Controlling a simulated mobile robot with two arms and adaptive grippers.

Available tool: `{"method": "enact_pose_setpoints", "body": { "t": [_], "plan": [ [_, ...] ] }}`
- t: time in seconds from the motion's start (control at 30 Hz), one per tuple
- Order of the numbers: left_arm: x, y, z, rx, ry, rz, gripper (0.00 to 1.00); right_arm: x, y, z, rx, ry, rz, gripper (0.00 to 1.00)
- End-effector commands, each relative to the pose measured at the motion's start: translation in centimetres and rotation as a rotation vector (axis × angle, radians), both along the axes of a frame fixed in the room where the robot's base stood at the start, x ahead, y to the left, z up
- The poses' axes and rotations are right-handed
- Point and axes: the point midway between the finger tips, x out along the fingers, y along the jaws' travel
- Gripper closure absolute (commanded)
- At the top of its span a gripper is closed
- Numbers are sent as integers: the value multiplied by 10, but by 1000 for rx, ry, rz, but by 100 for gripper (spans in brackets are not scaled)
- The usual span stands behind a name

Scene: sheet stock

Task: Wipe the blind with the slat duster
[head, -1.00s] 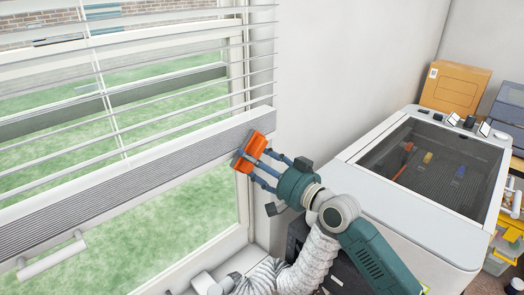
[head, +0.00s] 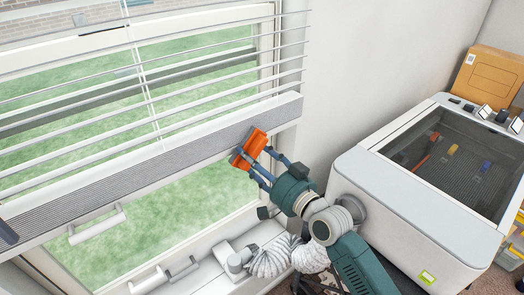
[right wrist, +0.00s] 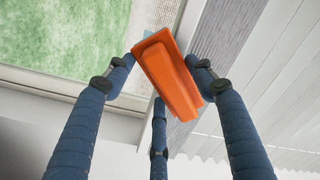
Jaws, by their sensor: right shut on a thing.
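The white horizontal blind (head: 205,112) hangs across the window, its lower slats packed into a grey stack (head: 130,168). My right gripper (head: 262,160) is shut on the orange slat duster (head: 254,143), near the right end of that stack. In the right wrist view the orange duster (right wrist: 170,78) sits between the blue fingers of my right gripper (right wrist: 160,85), and the stack (right wrist: 215,50) lies just behind it. I cannot tell whether the duster touches it. A dark blue tip at the left edge of the head view, possibly my left gripper (head: 6,232), is mostly cut off.
A white machine (head: 385,205) with a dark glass lid stands at the right, with an orange-yellow box (head: 490,75) behind it. White window handles (head: 97,226) show below the blind. The wall (head: 375,60) between blind and machine is bare.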

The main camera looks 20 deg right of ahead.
Motion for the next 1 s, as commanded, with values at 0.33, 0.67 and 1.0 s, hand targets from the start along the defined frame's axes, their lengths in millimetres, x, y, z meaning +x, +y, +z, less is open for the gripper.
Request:
{"method": "enact_pose_setpoints", "body": {
  "t": [0.33,0.67,1.0],
  "plan": [
    [0,0,3,0,0,0,60,-3,7,0,-1,-1,-1,71],
    [0,0,3,0,0,0,60,-16,1,-1,-3,1,-1,71],
    [0,0,3,0,0,0,60,-41,-8,0,-2,0,-1,71]
  ]
}}
